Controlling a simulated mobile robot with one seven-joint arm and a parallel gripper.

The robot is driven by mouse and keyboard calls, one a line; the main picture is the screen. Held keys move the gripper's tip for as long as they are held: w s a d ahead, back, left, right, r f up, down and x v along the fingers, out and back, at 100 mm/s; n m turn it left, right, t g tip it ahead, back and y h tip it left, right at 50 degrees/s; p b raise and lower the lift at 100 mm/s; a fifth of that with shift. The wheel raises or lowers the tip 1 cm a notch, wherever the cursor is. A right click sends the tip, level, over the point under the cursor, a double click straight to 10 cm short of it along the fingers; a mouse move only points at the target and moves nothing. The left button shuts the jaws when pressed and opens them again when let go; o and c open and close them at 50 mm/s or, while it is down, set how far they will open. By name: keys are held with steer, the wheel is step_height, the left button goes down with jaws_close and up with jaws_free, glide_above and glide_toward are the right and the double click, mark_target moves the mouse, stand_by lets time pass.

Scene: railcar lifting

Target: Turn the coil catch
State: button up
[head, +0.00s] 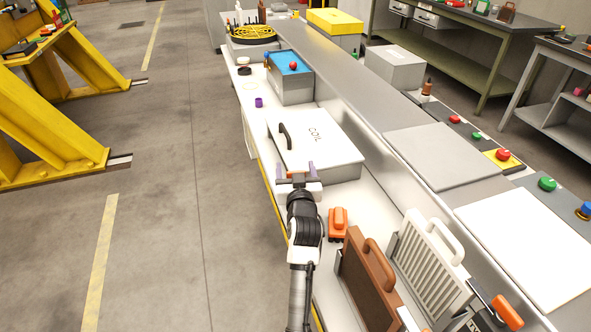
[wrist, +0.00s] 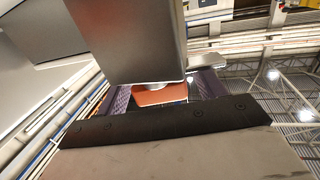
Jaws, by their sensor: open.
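The coil box (head: 325,150) is a white box marked COIL with a dark handle (head: 285,135), standing on the long light bench. A small orange piece, apparently the coil catch (head: 297,175), shows at its near end. My gripper (head: 296,170) is at that end, open, with purple finger pads on either side of the orange piece. In the wrist view the orange catch (wrist: 160,96) lies between the two pads, below a large grey panel (wrist: 125,40). I cannot tell whether either pad touches it.
An orange block (head: 338,223) sits on the bench right of my arm. A brown handled panel (head: 365,275) and a white slatted one (head: 430,262) stand nearer. A blue-topped box (head: 290,78) is beyond the coil box.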

steer(key=c, duration=1)
